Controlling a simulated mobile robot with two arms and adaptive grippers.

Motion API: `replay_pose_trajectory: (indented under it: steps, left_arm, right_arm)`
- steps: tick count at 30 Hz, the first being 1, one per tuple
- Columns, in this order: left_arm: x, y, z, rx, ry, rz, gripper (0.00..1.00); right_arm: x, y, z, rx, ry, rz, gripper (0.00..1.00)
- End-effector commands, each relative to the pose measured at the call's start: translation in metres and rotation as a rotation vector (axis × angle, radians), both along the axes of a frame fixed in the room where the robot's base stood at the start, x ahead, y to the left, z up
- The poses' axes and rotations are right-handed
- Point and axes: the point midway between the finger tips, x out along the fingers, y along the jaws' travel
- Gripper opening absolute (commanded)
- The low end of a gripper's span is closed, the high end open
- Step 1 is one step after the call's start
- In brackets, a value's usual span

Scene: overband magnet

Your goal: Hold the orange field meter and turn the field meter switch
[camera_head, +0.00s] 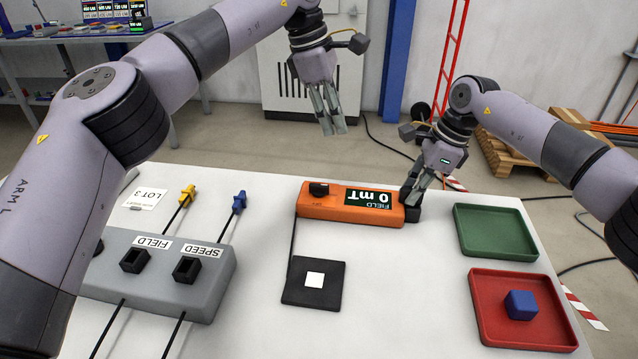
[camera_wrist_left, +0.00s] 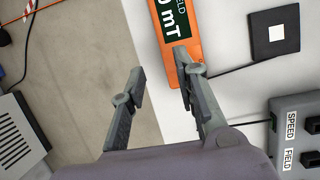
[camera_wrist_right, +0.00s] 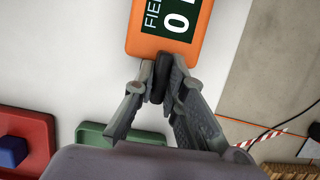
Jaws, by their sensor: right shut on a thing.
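The orange field meter (camera_head: 345,212) lies on the white table, its display (camera_head: 368,198) reading 0 mT. Its black switch (camera_head: 319,189) sits on top near the left end. In the left wrist view, the meter (camera_wrist_left: 167,10) shows beyond my fingers, and the switch cannot be made out clearly. My right gripper (camera_head: 414,190) is shut on the black end piece (camera_wrist_right: 158,80) at the meter's right end. My left gripper (camera_head: 334,128) is open and empty, raised near the table's far edge; it also shows in the left wrist view (camera_wrist_left: 159,75).
A black pad with a white square (camera_head: 314,281) lies in front of the meter. The grey FIELD and SPEED box (camera_head: 206,294) stands left, with yellow (camera_head: 188,194) and blue (camera_head: 239,203) connectors behind. Green (camera_head: 495,232) and red (camera_head: 491,318) trays lie right; the red holds a blue cube (camera_head: 521,304).

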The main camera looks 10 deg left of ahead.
Motion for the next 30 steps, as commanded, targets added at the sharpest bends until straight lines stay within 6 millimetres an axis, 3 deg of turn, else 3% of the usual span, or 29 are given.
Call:
replay_pose_trajectory:
  steps: [3, 9, 14, 30]
  left_arm:
    - [-0.008, 0.016, -0.034, 0.154, 0.056, 0.025, 0.28]
    - [-0.015, 0.032, -0.057, 0.283, 0.097, 0.053, 0.28]
    - [-0.015, 0.034, -0.07, 0.296, 0.102, 0.057, 0.28]
    - [-0.015, 0.033, -0.138, 0.292, 0.1, 0.056, 0.28]
  right_arm:
    - [0.0, -0.001, -0.002, -0.003, 0.002, -0.002, 0.0]
    - [0.0, -0.001, -0.002, -0.003, 0.002, -0.002, 0.0]
    - [0.0, -0.001, -0.002, -0.003, 0.002, -0.002, 0.0]
    - [0.0, -0.001, -0.002, -0.003, 0.002, -0.002, 0.0]
